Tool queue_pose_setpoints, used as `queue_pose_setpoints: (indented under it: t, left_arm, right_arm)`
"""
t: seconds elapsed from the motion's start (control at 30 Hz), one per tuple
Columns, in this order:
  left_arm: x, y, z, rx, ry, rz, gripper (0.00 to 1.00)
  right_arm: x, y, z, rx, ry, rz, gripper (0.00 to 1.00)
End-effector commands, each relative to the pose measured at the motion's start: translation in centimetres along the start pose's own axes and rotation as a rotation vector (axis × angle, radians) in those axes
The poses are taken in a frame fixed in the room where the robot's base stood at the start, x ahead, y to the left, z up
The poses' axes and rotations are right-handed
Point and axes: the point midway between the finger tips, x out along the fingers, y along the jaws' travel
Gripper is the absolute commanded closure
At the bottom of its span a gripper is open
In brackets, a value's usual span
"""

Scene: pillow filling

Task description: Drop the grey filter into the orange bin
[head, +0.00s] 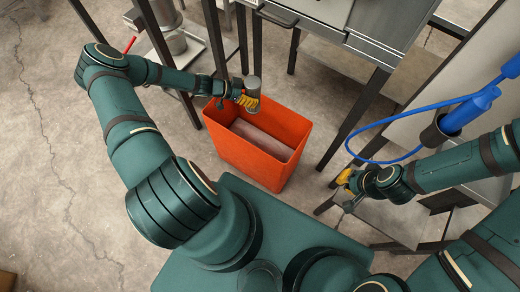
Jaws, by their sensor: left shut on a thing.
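The grey filter (253,82) is a small grey cylinder in my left gripper (248,100). The gripper's yellow fingers are shut on it and cover its middle. The orange bin (250,161) stands on the floor in the middle of the head view, open at the top. The filter and the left gripper are over the bin's far part, at its back rim in the picture. My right gripper (346,180) is to the right of the bin, well apart from it. Its yellow fingers are small and partly hidden, so I cannot tell whether they are open.
A metal machine frame with dark legs (354,119) stands behind and right of the bin. A blue hose (395,118) loops near my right arm. A metal canister (163,14) is at the upper left. Bare concrete floor (50,150) lies to the left.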

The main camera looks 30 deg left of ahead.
Motion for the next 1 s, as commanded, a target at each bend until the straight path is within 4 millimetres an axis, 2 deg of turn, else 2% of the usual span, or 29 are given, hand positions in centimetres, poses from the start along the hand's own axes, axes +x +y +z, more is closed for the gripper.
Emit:
queue_pose_setpoints:
  t: [0.17,0.2,0.3,0.53,0.67,0.77,1.0]
  left_arm:
    - [0.0,0.0,-0.1,0.0,0.001,0.0,0.81]
    - [0.0,0.0,-0.1,0.0,0.001,0.0,0.31]
    - [0.0,0.0,-0.1,0.0,0.001,0.0,0.0]
    - [0.0,0.0,0.0,-0.001,-0.001,0.0,0.0]
    - [-0.7,0.0,0.0,-0.002,-0.002,-0.001,0.0]
    - [-2.1,-0.1,0.0,0.0,-0.003,-0.002,0.0]
    - [-7.0,-0.1,-0.1,0.001,-0.004,-0.002,0.0]
  right_arm:
    - [0.0,0.0,0.0,0.0,0.0,0.0,1.0]
    - [0.0,0.0,0.0,0.0,0.0,0.0,1.0]
    - [0.0,0.0,0.0,0.0,0.0,0.0,1.0]
    - [0.0,0.0,0.0,0.0,0.0,0.0,1.0]
    - [0.0,0.0,0.0,0.0,0.0,0.0,1.0]
    - [0.0,0.0,0.0,0.0,0.0,0.0,1.0]
    - [0.0,0.0,0.0,0.0,0.0,0.0,1.0]
